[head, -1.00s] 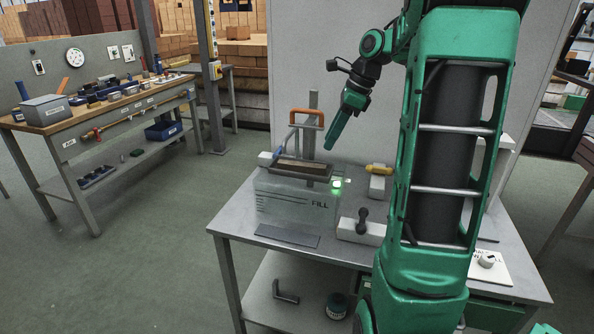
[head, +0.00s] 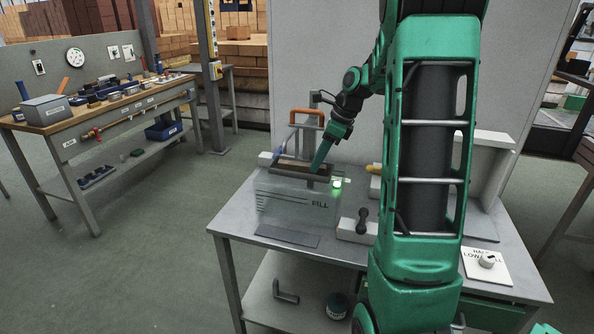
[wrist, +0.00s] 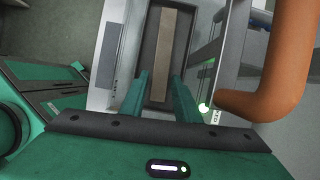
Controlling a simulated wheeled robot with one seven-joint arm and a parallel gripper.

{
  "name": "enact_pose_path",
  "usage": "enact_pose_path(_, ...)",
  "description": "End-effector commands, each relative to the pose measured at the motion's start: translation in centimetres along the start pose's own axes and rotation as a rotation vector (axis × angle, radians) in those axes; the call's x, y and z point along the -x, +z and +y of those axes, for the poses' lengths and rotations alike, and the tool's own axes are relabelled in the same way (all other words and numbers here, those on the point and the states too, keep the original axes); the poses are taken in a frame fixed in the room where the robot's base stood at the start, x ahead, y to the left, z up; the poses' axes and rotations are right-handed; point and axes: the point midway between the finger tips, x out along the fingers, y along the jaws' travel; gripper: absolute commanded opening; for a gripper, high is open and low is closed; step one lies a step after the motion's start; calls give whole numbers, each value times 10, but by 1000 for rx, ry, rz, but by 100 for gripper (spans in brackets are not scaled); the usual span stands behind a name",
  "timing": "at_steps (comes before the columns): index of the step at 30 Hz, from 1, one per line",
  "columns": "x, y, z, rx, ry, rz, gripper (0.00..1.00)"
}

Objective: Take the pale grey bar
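In the wrist view a long, flat tan-grey bar (wrist: 157,50) lies in a dark narrow tray (wrist: 182,32). It is the only loose bar near my gripper; it looks more tan than pale grey. In the head view the tray (head: 284,172) sits on top of the grey box marked FILL. My gripper (wrist: 160,78) is open, with a green finger along each side of the bar's near part. In the head view my gripper (head: 316,170) points down at the tray's right part. I cannot tell whether the fingers touch the bar.
An orange handle (head: 307,113) rises behind the tray and looms close at right in the wrist view (wrist: 280,65). A green light (head: 337,183) glows on the box. A pale block with a dark handle (head: 361,222) stands to the right.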

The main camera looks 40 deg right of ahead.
Motion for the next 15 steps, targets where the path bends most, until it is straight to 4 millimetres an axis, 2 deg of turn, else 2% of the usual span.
enact_pose_path(3,-10,0,0,0,0,0,29)
enact_pose_path(11,-12,0,0,0,-2,0,29)
enact_pose_path(15,-12,0,0,0,-1,0,0)
